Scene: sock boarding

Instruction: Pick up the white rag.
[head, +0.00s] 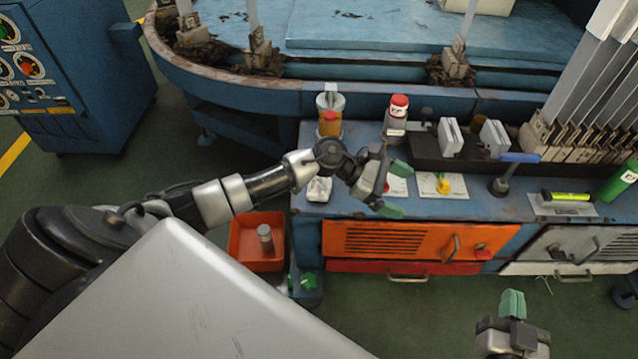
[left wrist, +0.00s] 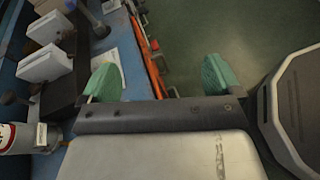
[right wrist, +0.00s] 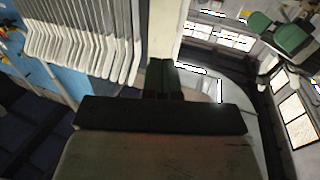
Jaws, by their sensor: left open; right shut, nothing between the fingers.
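The white rag (head: 319,190) is a small crumpled bundle on the left end of the blue bench in the head view, just below my left wrist, which partly covers it. My left gripper (head: 394,188) is open and empty, with green fingertips, to the right of the rag over the bench's front edge. In the left wrist view the left fingers (left wrist: 160,78) stand wide apart, and I do not make out the rag there. My right gripper (head: 512,304) is shut and empty, low in front of the bench. Its closed fingers also show in the right wrist view (right wrist: 163,78).
An orange bin (head: 245,240) sits left of the bench.

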